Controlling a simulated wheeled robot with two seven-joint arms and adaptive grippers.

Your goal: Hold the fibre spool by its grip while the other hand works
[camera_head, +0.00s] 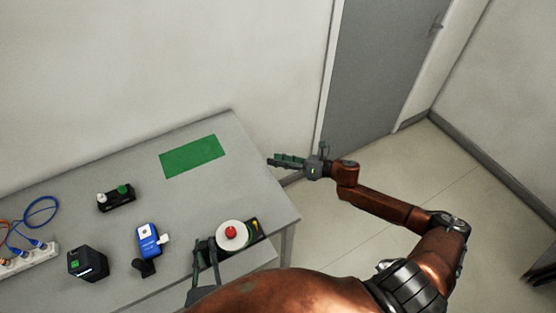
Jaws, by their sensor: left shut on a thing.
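The fibre spool (224,241), a white disc with a red centre (231,232), is near the table's front right, by a black block with a yellow mark (254,226). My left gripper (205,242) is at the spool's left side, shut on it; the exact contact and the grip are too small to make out. My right gripper (272,161) is in the air by the table's right edge, pointing left, with nothing seen in it. Its fingers overlap in this view, so their gap is unclear.
On the grey table (208,189) lie a green mat (192,157), a black box with two knobs (116,198), a blue device (149,240), a black cube (87,263), and a white strip with cables (27,259). The table between mat and spool is clear.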

